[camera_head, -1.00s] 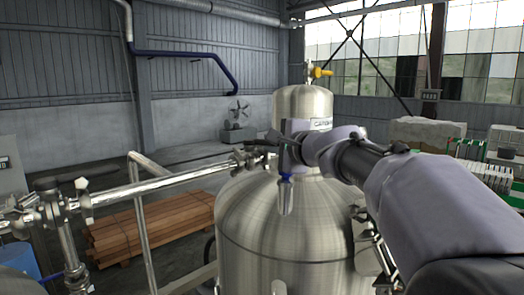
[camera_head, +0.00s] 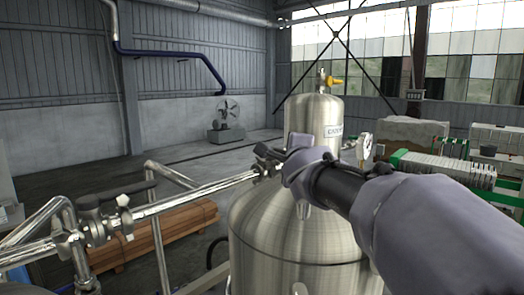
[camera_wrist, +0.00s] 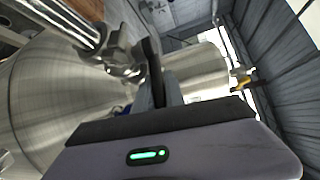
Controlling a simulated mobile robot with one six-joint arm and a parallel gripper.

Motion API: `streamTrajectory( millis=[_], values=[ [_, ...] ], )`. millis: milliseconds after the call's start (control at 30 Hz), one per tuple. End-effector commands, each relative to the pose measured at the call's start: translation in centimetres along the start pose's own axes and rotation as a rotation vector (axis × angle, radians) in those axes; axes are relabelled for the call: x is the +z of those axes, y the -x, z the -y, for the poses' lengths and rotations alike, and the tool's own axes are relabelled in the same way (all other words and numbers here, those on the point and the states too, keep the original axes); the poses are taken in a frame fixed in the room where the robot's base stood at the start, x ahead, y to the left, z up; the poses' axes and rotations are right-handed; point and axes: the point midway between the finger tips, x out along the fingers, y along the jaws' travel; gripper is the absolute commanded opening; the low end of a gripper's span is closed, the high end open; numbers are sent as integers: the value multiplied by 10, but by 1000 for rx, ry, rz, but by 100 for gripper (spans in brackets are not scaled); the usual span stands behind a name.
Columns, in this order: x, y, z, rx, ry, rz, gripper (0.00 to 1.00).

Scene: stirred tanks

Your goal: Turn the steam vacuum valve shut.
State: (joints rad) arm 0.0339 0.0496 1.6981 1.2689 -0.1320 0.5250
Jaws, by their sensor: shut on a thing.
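The steam vacuum valve (camera_head: 266,168) sits on a shiny steel pipe beside the steel tank, and its metal body also shows in the wrist view (camera_wrist: 122,62). Its dark lever (camera_wrist: 152,58) stands up from the body in the wrist view. My gripper (camera_head: 272,156) is at this valve, left of the tank's narrow upper part. In the wrist view my gripper (camera_wrist: 158,88) is shut with the lever between its fingers. The grip point is partly hidden by the fingers and wrist.
The steel tank (camera_head: 295,235) stands close under my arm. A second dark-handled valve (camera_head: 115,195) is on the pipe at left. A yellow-handled valve (camera_head: 335,82) tops the tank, with a gauge (camera_head: 365,145) at right. Wood planks (camera_head: 190,225) lie behind the pipe.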

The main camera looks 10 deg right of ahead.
Motion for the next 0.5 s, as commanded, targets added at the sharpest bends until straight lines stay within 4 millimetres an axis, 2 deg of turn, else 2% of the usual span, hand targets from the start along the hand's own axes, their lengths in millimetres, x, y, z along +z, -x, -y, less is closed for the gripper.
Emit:
streamTrajectory(
  millis=[333,367,400,500],
  values=[
    [-1,0,0,-2,0,-5,0],
    [-1,0,0,-2,0,-5,18],
    [-1,0,0,-2,0,-4,23],
    [-1,0,0,-1,0,-4,23]
  ],
)
